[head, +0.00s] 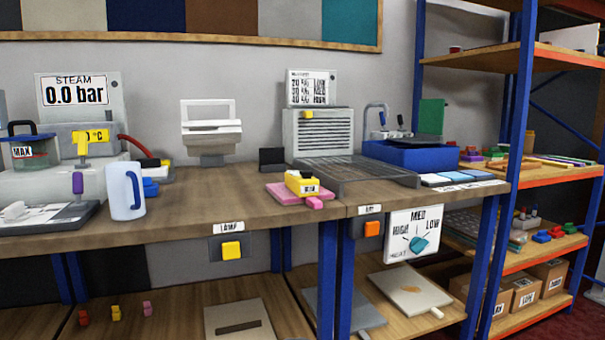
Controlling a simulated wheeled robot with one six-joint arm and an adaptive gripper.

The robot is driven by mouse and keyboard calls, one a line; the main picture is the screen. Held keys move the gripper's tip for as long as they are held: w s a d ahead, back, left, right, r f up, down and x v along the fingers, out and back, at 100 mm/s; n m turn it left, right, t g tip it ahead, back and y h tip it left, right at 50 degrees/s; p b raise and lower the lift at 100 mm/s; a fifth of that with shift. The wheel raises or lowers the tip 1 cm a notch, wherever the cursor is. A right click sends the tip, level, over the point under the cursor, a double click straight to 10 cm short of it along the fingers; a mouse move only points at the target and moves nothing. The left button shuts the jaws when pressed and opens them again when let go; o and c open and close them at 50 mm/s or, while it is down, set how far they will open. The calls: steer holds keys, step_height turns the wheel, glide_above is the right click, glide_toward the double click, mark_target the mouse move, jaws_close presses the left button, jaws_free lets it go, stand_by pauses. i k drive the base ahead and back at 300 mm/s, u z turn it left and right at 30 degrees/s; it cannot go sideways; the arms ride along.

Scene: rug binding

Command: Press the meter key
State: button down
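No key that reads as "meter" can be made out. A yellow hand-sized device (301,183) with a small white label, perhaps the meter, lies on a pink block or pad (291,195) near the front edge of the bench. Its label and any key on it are too small to tell. A yellow square button (231,250) sits on a dark plate below the bench front, under a sign reading LAMP. My gripper is not in view.
The wooden bench (200,197) has free room left of the yellow device. Blue posts and loaded shelves (545,53) stand at right.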

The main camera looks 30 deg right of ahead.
mark_target(305, 174)
steer(key=z, duration=0.55)
steer(key=k, duration=0.65)
steer(key=z, duration=1.2)
steer(key=i, duration=0.9)
steer(key=u, duration=0.25)
